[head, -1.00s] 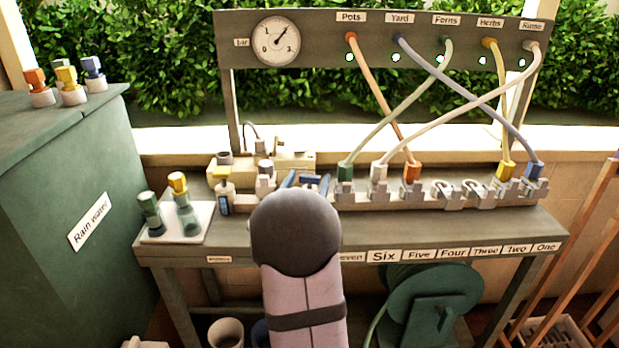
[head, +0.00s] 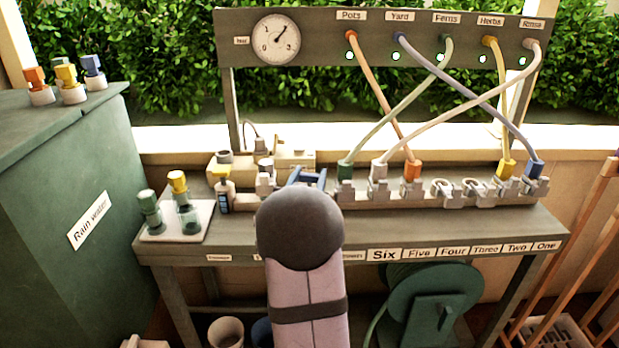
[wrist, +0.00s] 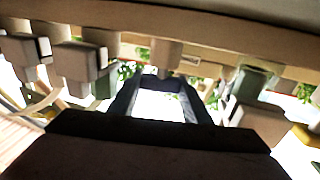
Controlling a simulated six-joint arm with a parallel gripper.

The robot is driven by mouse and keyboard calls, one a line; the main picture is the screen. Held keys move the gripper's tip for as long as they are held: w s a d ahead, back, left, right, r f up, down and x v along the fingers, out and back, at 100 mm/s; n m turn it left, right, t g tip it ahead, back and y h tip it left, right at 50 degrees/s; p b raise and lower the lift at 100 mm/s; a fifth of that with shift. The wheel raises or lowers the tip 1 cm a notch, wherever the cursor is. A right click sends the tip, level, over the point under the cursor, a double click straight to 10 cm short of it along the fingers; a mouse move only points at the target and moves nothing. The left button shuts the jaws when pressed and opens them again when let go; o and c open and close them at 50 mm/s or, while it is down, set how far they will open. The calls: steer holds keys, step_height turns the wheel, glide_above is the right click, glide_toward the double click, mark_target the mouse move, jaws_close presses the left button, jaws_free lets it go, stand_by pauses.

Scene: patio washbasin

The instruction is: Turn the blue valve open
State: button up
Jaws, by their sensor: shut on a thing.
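My gripper (head: 309,178) is at the left part of the grey coupling rail, just left of the green hose end. Its two dark blue fingers stand on either side of a small blue piece (head: 308,173), which I take for the blue valve's handle. The gripper is shut on it. My arm hides the valve's body and base in the head view. In the wrist view the dark fingers (wrist: 160,100) frame a short dark bar between their tips. The handle's angle cannot be read clearly.
Hoses run from the labelled back panel (head: 420,82) down to the coupling rail (head: 385,199). The rain water tank (head: 62,190) is far left. A gauge (head: 277,41) hangs above.

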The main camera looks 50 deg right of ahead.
steer(key=shift+d+t+b, duration=0.1)
steer(key=shift+t+b, duration=0.2)
steer(key=n+t+y+b, duration=0.2)
steer(key=shift+r+n+t+b, duration=0.15)
steer(key=shift+n+t+b, duration=0.15)
steer(key=shift+y, duration=0.3)
steer(key=o, duration=1)
steer(key=shift+o, duration=0.2)
steer(key=shift+v, duration=3.75)
